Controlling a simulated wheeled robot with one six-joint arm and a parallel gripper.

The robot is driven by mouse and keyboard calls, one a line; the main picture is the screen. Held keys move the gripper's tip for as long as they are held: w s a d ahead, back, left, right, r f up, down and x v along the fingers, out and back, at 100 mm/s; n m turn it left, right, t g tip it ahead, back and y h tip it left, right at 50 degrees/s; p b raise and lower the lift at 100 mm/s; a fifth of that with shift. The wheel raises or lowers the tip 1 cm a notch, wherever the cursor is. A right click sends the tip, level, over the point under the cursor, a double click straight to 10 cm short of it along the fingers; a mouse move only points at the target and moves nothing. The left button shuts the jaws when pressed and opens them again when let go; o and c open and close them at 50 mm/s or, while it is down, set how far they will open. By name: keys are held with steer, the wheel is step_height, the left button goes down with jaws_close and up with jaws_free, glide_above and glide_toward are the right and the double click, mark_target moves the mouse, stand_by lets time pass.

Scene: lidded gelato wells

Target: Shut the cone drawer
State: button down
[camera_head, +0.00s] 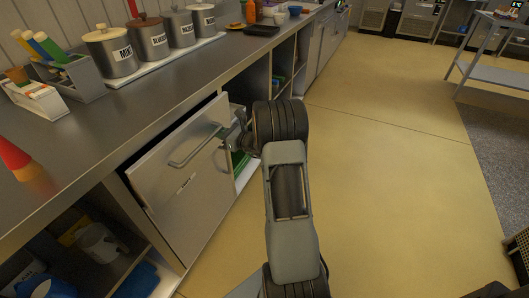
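The cone drawer (180,200) is a grey metal front under the counter, with a bar handle (190,155) and a small label too small to read. Its front stands out from the counter face, with a dark gap along its top edge, so it is partly open. My gripper (226,134) is at the right end of the handle, close to the front's upper right corner. The fingers are small and partly hidden by my wrist, so I cannot tell whether they touch or hold the handle.
Open shelves (130,262) with cups lie left of the drawer. The yellow floor (390,170) to the right is clear up to a metal table (492,68).

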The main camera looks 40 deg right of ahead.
mark_target(210, 130)
steer(key=x, duration=0.4)
steer(key=shift+w+a, duration=0.15)
